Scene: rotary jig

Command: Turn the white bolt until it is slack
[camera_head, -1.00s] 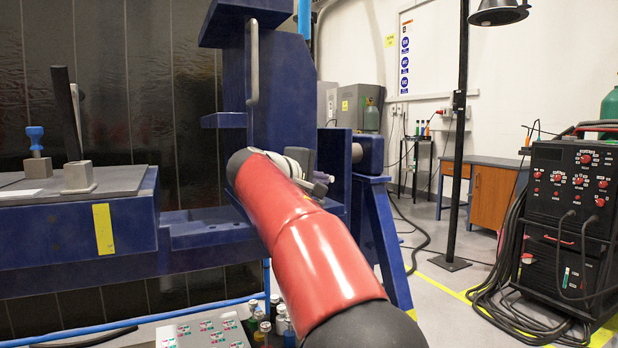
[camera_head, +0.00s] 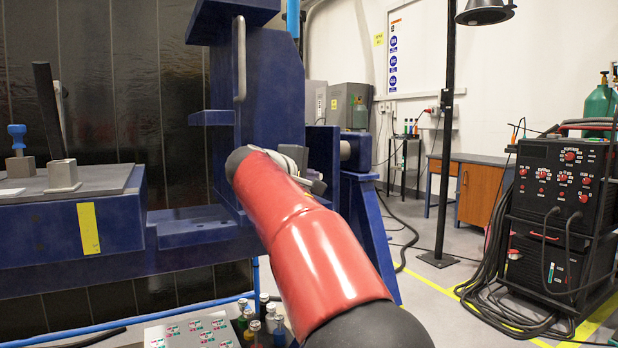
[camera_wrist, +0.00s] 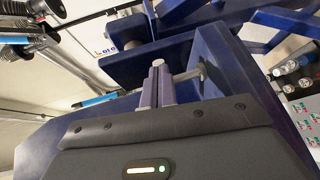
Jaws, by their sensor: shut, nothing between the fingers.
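My gripper (camera_wrist: 158,80) shows in the wrist view with its two purple-grey fingers together and nothing between them. A short pale rod (camera_wrist: 189,75) with a rounder end sits just right of the fingertips, against the blue jig (camera_wrist: 222,65). It may be the white bolt, but I cannot be sure. The fingers appear apart from it, though the depth is hard to judge. In the head view my red arm reaches to the blue jig (camera_head: 265,95), and my gripper (camera_head: 318,186) is mostly hidden behind the arm. No white bolt can be made out there.
A blue table (camera_head: 45,228) with upright fixtures stands at left. A control panel (camera_head: 195,330) and several bottles (camera_head: 262,325) are low in front. A black welding unit (camera_head: 560,200) with cables stands at right, by a lamp post (camera_head: 448,140). Floor between post and jig is partly clear.

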